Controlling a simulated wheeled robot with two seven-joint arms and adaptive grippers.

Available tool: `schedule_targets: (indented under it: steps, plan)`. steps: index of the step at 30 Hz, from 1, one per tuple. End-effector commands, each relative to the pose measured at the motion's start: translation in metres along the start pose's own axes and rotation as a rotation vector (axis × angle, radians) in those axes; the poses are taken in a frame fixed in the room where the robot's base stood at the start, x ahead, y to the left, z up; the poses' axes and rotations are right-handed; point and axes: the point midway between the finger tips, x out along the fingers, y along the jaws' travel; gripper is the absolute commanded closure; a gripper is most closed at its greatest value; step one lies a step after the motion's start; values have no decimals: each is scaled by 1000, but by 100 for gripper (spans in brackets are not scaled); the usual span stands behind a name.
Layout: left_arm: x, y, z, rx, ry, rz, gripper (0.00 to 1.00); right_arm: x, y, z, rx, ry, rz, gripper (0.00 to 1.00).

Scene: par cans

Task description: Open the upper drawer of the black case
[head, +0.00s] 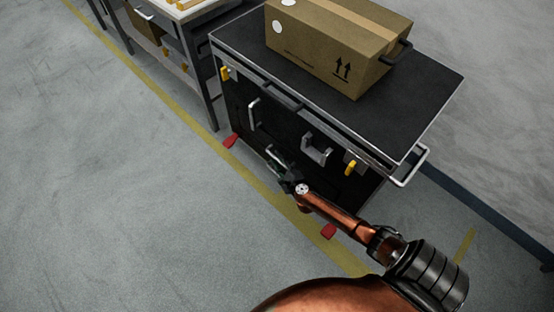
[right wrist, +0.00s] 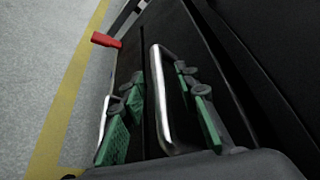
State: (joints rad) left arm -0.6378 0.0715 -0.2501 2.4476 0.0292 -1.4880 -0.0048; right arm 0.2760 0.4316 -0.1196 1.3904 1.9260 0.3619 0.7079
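The black case (head: 345,180) stands on the floor with silver handles on its dark front. One handle (head: 253,113) is at the left of the front, another (head: 317,150) at the right, and a lower one (head: 277,155) lies by my right gripper (head: 283,170). In the right wrist view my right gripper (right wrist: 163,102) is open, its green-padded fingers on either side of a silver handle (right wrist: 160,95). A gap seems to show at each side; contact is not clear. Drawer seams are too dark to tell the upper drawer apart. My left gripper is out of view.
A cardboard box (head: 335,40) sits on the case's top. The case has yellow latches (head: 350,167) and red foot pieces (head: 230,141). A workbench (head: 185,50) stands at the upper left. The floor (head: 120,200) in front is clear.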

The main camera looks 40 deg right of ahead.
Motion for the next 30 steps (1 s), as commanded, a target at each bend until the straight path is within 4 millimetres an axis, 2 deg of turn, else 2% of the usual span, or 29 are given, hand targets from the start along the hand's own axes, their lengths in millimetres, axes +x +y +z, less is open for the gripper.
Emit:
schedule_targets:
  steps: [2, 14, 30]
  plan:
    - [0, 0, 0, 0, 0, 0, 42, 0, 0, 0, 0, 0, 0, 72]
    - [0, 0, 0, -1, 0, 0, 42, 0, 0, 0, 0, 0, 0, 99]
    - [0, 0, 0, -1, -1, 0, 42, -1, 0, 0, 0, 0, 0, 100]
